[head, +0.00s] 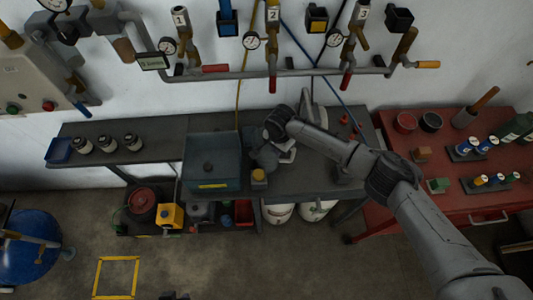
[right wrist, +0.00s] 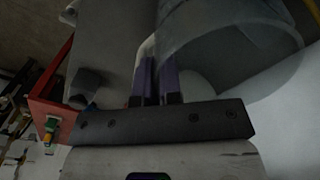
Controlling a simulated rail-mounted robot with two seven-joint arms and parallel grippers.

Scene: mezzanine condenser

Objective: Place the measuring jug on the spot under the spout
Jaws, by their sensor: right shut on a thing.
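The measuring jug (right wrist: 240,40) is a large translucent grey vessel filling the upper right of the right wrist view. My right gripper (right wrist: 157,78) has its two purple-padded fingers close together, shut on the jug at its near side; the exact grip point is hard to make out. In the head view my right gripper (head: 279,151) is over the dark bench, and the greyish jug (head: 264,158) shows small beside it, partly hidden by my arm. I cannot make out the spout or the spot under it. My left gripper is not in view.
A teal-grey box (head: 212,163) stands on the bench (head: 160,135) just left of the jug. Numbered valves and pipes (head: 285,73) run along the wall behind. A red table (head: 440,200) with several bottles is at right.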

